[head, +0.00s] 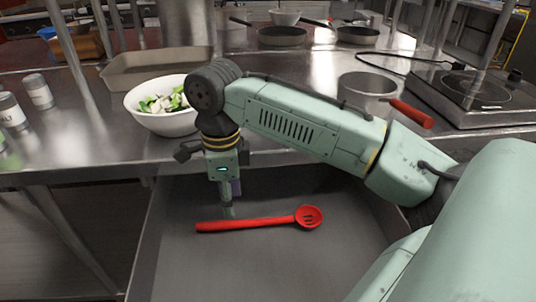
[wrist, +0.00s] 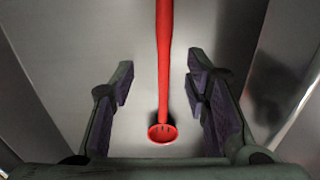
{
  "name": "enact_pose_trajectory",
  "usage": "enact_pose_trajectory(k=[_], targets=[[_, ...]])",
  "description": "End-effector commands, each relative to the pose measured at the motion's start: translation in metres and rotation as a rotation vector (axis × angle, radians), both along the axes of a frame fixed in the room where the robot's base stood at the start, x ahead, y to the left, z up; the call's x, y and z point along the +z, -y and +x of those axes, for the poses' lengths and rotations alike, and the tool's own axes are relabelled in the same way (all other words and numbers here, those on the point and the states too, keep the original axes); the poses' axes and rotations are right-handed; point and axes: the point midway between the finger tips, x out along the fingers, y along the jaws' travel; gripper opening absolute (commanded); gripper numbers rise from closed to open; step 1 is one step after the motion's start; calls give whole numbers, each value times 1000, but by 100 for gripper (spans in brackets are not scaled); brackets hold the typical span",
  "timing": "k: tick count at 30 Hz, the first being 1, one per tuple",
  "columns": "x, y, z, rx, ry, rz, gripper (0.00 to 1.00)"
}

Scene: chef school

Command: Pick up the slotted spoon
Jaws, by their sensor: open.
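The red slotted spoon (head: 258,223) lies on the bottom of a grey sink-like basin (head: 185,262), with its handle to the left and its slotted bowl to the right. My gripper (head: 228,211) points down just above the handle, toward its left part. In the wrist view my gripper (wrist: 158,75) is open. The spoon's red handle (wrist: 164,60) runs between the two dark fingers, apart from both. The slotted end (wrist: 162,133) shows lower down, near the gripper's base. Nothing is held.
A white bowl of chopped vegetables (head: 165,118) stands on the steel counter behind the basin. A pot (head: 367,95) with a red handle and a hot plate (head: 470,95) are to the right. A tray (head: 150,68), jars (head: 38,92) and pans (head: 282,36) stand farther off. The basin around the spoon is clear.

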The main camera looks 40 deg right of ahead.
Motion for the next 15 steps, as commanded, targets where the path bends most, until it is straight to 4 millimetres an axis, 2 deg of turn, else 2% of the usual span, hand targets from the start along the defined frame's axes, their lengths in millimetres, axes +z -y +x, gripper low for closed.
enact_pose_trajectory(k=[3,11,15], targets=[[-17,0,0,2,0,0,42],[-38,0,3,3,1,-1,42],[-60,0,7,4,0,-1,42]])
